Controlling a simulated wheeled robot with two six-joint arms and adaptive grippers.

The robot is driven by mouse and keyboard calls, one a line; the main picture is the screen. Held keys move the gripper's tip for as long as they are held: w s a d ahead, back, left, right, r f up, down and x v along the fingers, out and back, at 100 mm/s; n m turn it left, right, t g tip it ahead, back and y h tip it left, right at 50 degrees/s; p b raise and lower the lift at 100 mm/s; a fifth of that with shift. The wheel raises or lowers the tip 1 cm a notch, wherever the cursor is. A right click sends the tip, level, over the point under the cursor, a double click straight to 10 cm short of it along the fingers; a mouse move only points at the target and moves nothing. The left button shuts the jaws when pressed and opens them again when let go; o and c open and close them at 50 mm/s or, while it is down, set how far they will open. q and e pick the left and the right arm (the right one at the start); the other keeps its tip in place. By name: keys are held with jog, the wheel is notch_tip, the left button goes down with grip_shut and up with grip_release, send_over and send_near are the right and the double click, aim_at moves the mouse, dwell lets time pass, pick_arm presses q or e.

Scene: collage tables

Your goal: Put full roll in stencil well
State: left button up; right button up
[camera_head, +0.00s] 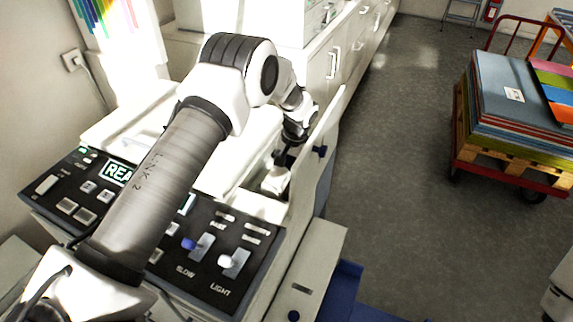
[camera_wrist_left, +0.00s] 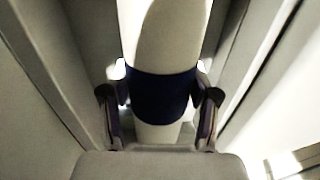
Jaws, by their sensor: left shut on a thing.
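The roll (camera_wrist_left: 165,40) is pale with a dark blue band around it, and shows in the left wrist view. My left gripper (camera_wrist_left: 160,105) is shut on it at the band, one finger on each side. Pale walls flank the roll on both sides. In the head view my left gripper (camera_head: 287,157) reaches down into a recess at the right side of the machine, behind the control panel. A pale piece (camera_head: 275,181) shows just below it, probably the roll's end. I cannot tell which part is the stencil well, or whether the roll touches its floor. My right gripper is out of view.
The machine's dark control panel (camera_head: 205,262) has switches marked SLOW and LIGHT. An upright pale side panel (camera_head: 318,160) stands close right of the gripper. White cabinets (camera_head: 345,50) line the back. A red cart (camera_head: 505,170) with stacked boards stands right. The floor between is clear.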

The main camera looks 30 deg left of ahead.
pick_arm(q)
jog(key=shift+f, duration=0.4)
jog(key=shift+f, duration=0.15)
jog(key=o, duration=1.3)
jog(key=shift+o, duration=0.2)
